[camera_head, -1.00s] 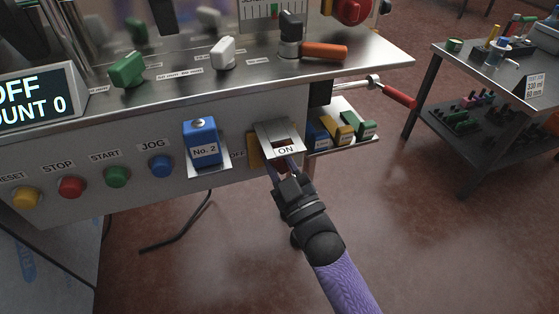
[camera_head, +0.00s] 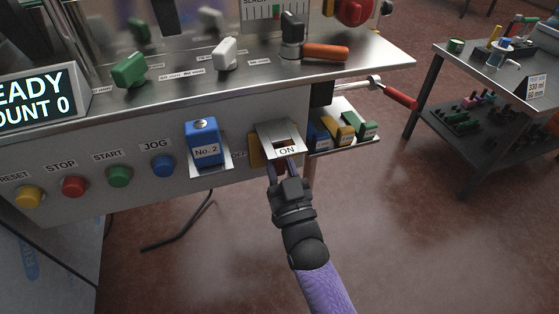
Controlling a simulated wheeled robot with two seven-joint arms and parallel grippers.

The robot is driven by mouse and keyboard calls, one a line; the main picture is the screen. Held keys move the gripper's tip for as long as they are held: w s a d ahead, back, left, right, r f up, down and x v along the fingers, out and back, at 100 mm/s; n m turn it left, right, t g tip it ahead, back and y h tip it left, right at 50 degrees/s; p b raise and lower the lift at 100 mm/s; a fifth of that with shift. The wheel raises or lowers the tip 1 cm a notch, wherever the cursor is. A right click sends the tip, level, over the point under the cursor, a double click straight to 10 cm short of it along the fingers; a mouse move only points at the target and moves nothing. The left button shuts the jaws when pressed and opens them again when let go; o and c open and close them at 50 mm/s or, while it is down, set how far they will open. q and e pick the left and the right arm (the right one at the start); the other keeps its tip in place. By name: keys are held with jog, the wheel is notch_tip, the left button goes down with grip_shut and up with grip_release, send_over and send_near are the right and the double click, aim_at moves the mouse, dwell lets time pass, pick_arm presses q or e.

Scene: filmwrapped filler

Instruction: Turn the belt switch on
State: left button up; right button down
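The belt switch sits on the front panel, under a metal hood (camera_head: 277,137) between the OFF label (camera_head: 239,155) and the ON label (camera_head: 287,151). A yellow plate (camera_head: 254,150) shows at the hood's left side. The switch lever itself is hidden. My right gripper (camera_head: 281,166) reaches up from below, its two fingers at the hood's lower edge beside the ON label. The fingertips are partly hidden, so I cannot tell whether they touch or hold anything. The display (camera_head: 37,97) reads "…EADY" and "…OUNT 0", cut off at the left. My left gripper is not in view.
A blue No. 2 block (camera_head: 204,143) sits left of the hood, and RESET, STOP, START and JOG (camera_head: 163,165) buttons continue leftward. A small shelf with coloured blocks (camera_head: 341,131) is close on the right. The floor below is free. A side table (camera_head: 480,64) stands farther right.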

jog(key=shift+f, duration=0.1)
jog(key=c, duration=0.5)
grip_release()
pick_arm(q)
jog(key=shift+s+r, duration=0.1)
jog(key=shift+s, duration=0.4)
pick_arm(e)
jog(key=shift+o, duration=0.5)
pick_arm(q)
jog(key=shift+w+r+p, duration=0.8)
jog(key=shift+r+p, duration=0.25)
jog(key=shift+p, duration=0.2)
pick_arm(e)
jog(key=v, duration=1)
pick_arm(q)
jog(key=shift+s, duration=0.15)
